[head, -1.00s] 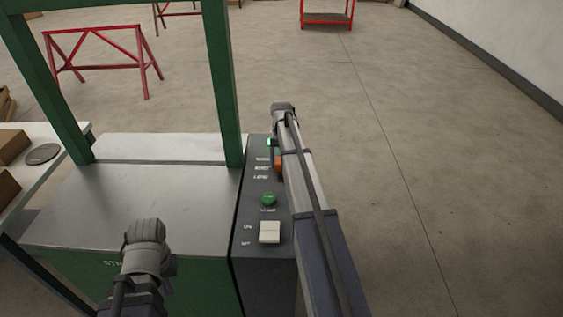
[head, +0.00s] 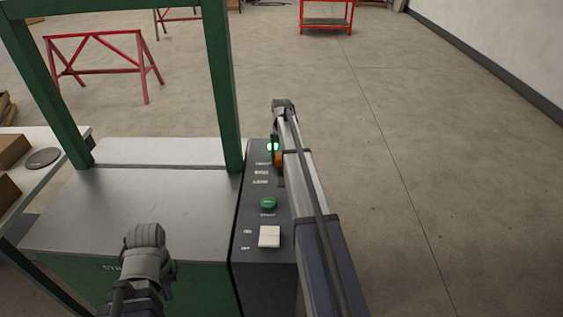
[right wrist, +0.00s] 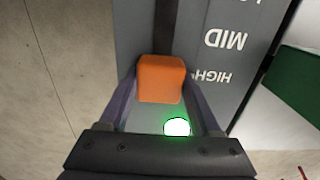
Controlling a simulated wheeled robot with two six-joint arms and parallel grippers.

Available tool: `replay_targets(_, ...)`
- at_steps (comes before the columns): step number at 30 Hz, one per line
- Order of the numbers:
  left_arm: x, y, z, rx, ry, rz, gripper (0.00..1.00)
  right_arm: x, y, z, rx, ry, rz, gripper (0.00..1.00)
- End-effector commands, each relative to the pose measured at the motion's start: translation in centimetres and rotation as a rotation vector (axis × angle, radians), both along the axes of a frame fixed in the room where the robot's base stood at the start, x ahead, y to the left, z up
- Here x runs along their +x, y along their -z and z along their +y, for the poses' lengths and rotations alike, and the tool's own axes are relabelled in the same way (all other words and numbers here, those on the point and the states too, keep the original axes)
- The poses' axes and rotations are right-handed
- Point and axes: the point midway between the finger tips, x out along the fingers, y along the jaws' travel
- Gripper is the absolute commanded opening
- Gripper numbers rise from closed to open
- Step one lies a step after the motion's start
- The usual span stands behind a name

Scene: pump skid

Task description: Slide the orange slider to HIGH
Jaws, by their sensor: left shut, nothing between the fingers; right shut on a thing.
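The orange slider (right wrist: 160,80) sits in a dark vertical slot on the grey control panel (right wrist: 135,20). In the right wrist view it is level with the HIGH label; MID and part of another label lie farther up the picture. My right gripper (right wrist: 163,95) is shut on the slider, one finger on each side. In the head view the slider (head: 279,158) is partly hidden by my right arm, beside the top label. A lamp (right wrist: 177,127) beyond it glows bright green. My left gripper (head: 166,272) is shut and empty above the machine's front; its fingers are mostly hidden.
A green button (head: 268,203) and a white rocker switch (head: 269,236) are lower on the panel. A green frame post (head: 222,85) rises left of the panel. A white table (head: 50,180) with boxes stands at left. The floor at right is clear.

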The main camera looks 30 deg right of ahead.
Motion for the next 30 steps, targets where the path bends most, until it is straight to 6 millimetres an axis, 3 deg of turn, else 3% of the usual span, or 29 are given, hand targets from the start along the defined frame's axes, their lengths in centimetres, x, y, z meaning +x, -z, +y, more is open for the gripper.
replay_targets(4, 0.0, 0.0, 0.0, 0.0, 0.0, 0.0, 0.0, 0.4, 0.0, -0.3, -0.006, 0.0, -0.012, 0.0)
replay_targets(5, 0.0, 0.0, 0.0, 0.0, 0.0, 0.0, 0.0, 0.4, 0.0, -0.3, -0.006, 0.001, -0.012, 0.68)
replay_targets(12, 0.0, 0.0, 0.0, 0.0, 0.0, 0.0, 0.0, 0.3, 0.0, -0.2, -0.004, 0.001, -0.009, 0.95)
replay_targets(23, 0.0, -0.3, 0.0, 0.0, 0.0, 0.0, 0.0, 0.2, -0.3, -0.1, -0.003, 0.001, -0.007, 0.95)
replay_targets(30, 0.0, -2.2, 0.0, 0.0, 0.0, 0.0, 0.0, 0.2, -2.2, -0.1, -0.004, 0.001, -0.007, 0.95)
